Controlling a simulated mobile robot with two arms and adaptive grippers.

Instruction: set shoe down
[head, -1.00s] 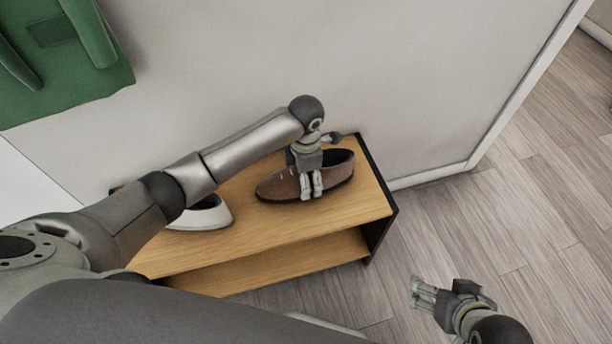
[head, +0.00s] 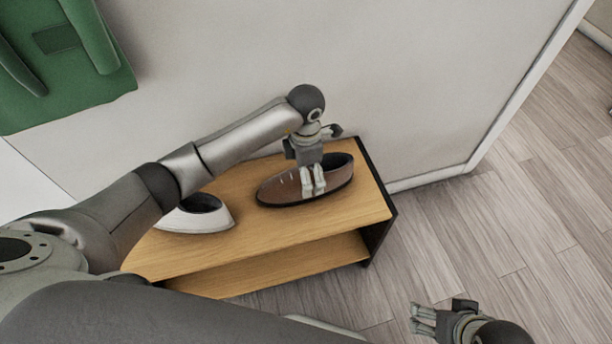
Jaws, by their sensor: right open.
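A brown shoe (head: 277,188) rests on the top board of a wooden shoe rack (head: 265,234), toward its right end. My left gripper (head: 314,194) is over the middle of this shoe, its fingers pointing down in front of the shoe's upper. The two fingers look close together, and whether they touch or grip the shoe cannot be told. A white shoe (head: 210,219) stands farther left on the same board, partly hidden by my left arm. My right gripper (head: 414,319) is open and empty over the floor at the lower right.
A pale wall (head: 400,80) runs behind the rack. A green item (head: 70,60) hangs at the upper left. The rack has a lower board (head: 275,268) and a dark right end panel. Wooden floor (head: 500,220) is clear to the right.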

